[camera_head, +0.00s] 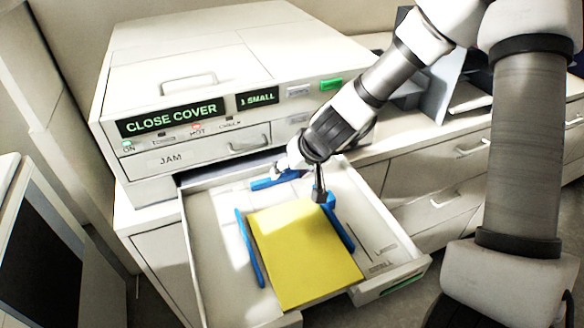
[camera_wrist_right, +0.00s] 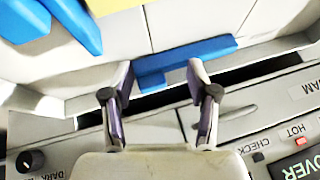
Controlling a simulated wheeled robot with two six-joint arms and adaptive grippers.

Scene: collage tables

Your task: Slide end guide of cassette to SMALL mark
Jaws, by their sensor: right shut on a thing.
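The open paper cassette (camera_head: 215,272) holds a yellow paper stack (camera_head: 305,250) between two blue side guides. The blue end guide (camera_head: 266,184) lies across the cassette's rear part, behind the stack with bare floor between. In the wrist view the end guide (camera_wrist_right: 212,48) is a flat blue bar with a tab. My right gripper (camera_wrist_right: 162,72) is shut on this tab, one finger on each side. In the head view my right gripper (camera_head: 290,164) partly hides the end guide. The SMALL mark (camera_head: 380,267) is at the cassette's front right, near a LARGE mark (camera_head: 385,248). My left gripper is out of view.
The left side guide (camera_head: 250,248) and right side guide (camera_head: 341,228) stand along the paper. The copier body (camera_head: 210,60) rises just behind the cassette, its display reading CLOSE COVER. Drawer cabinets (camera_head: 450,165) stand at right.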

